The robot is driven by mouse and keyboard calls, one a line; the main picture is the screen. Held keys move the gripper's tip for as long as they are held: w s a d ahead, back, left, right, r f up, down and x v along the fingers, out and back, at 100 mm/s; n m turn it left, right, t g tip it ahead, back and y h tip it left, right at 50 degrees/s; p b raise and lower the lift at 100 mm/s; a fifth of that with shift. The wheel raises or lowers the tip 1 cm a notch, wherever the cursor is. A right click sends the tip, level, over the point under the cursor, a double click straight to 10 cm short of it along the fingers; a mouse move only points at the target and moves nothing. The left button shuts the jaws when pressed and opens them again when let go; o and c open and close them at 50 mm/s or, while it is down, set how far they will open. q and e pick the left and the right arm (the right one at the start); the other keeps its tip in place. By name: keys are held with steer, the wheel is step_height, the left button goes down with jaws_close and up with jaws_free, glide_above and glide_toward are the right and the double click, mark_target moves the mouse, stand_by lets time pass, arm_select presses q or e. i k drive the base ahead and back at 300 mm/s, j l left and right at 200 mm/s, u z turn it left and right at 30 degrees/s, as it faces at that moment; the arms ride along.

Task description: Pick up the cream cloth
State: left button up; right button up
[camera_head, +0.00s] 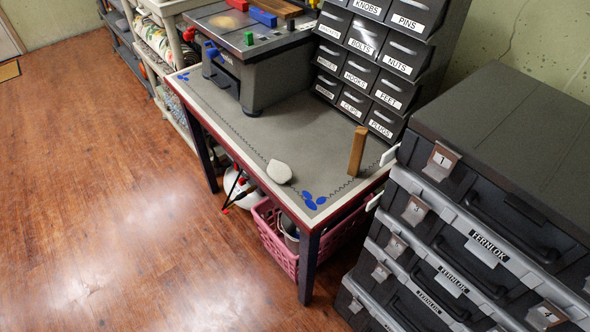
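A small cream, rounded lump that looks like the cream cloth (279,171) lies on the grey tabletop of the workbench (240,135), close to its front edge. It is bunched up, and nothing covers it. Neither my left nor my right gripper shows in the head view.
A wooden block (357,151) stands upright right of the cloth. Blue pieces (314,201) lie at the near corner. Labelled drawers (372,65) and a grey tool bench (262,65) stand behind. Stacked cases (480,200) block the right. The floor (110,180) at left is open.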

mark_target(280, 172)
steer(key=i+j+z, duration=0.1)
steer(key=z, duration=0.3)
steer(key=j+z, duration=0.35)
steer(key=i+j+z, duration=0.1)
steer(key=z, duration=0.3)
steer(key=j+z, duration=0.3)
steer(key=j, duration=0.65)
steer(key=j+z, duration=0.25)
steer(key=j, duration=1.6)
